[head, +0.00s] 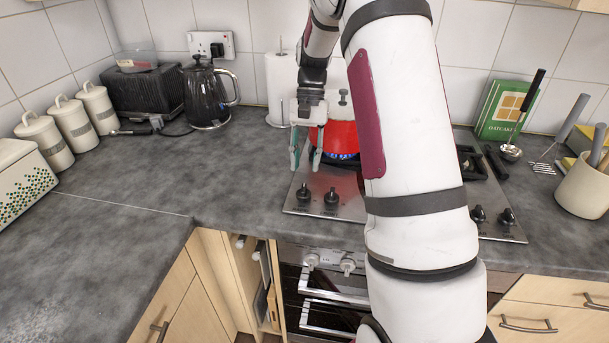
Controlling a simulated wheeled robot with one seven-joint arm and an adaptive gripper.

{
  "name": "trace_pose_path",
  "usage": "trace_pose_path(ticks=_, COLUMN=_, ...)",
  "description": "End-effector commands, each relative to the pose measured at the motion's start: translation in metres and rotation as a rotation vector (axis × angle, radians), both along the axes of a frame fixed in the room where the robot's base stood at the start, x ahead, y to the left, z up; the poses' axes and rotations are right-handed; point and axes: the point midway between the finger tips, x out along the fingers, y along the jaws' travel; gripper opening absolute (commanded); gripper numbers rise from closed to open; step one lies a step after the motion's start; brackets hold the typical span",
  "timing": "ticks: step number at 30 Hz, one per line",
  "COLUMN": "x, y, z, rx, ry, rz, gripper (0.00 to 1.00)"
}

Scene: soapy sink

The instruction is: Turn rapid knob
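The steel hob (294,207) has black knobs along its front edge. Two stand at the left, a left one (304,194) and one beside it (331,199). Two more stand at the right, one (478,214) and another (508,217). No label tells me which is the rapid knob. My gripper (304,168) points down above the hob's left side, just behind and above the two left knobs. Its fingers are apart with nothing visible between them. My arm hides the hob's middle.
A red pot (340,138) sits on the hob just behind my gripper, with blue flame (342,156) under it. Two pale oven knobs (347,267) are below the counter edge. A paper roll (281,90) and black kettle (206,95) stand behind left.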

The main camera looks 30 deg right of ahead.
Motion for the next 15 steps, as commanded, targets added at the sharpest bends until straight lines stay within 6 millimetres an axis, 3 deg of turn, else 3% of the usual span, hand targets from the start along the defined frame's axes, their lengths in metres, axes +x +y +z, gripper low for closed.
trace_pose_path(ticks=6, x=0.012, y=-0.012, z=0.039, rx=-0.001, ry=-0.002, rz=0.000, gripper=0.30)
trace_pose_path(ticks=15, x=0.017, y=-0.017, z=0.060, rx=0.001, ry=0.001, rz=0.000, gripper=0.30)
